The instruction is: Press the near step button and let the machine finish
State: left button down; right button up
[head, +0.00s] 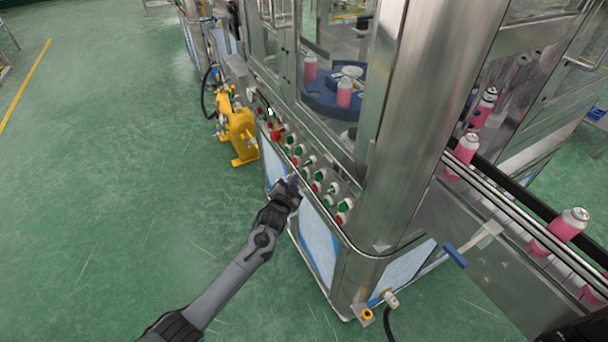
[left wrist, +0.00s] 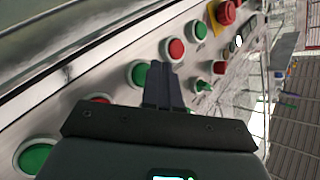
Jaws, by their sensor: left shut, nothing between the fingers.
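The machine's sloping button panel (head: 327,190) carries several green and red buttons in white collars. Green (head: 344,205) and red (head: 340,218) buttons are at its near end. I cannot tell which one is the near step button. My left gripper (head: 294,184) is shut and empty, in front of the panel's middle. In the left wrist view its closed fingers (left wrist: 164,85) point at the panel, beside a green button (left wrist: 139,74) and below a red button (left wrist: 176,49). Contact cannot be made out. A red button (left wrist: 100,100) is partly hidden behind the gripper.
Pink cans (head: 566,224) stand on the conveyor (head: 512,217) at the right. More pink cans sit on a blue turntable (head: 322,96) behind glass. A yellow device (head: 240,133) is farther left. The green floor at left is clear.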

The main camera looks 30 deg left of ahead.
pick_arm(q)
jog(key=shift+w, duration=0.1)
jog(key=shift+w+d, duration=0.2)
jog(key=shift+w, duration=0.1)
dwell(0.5)
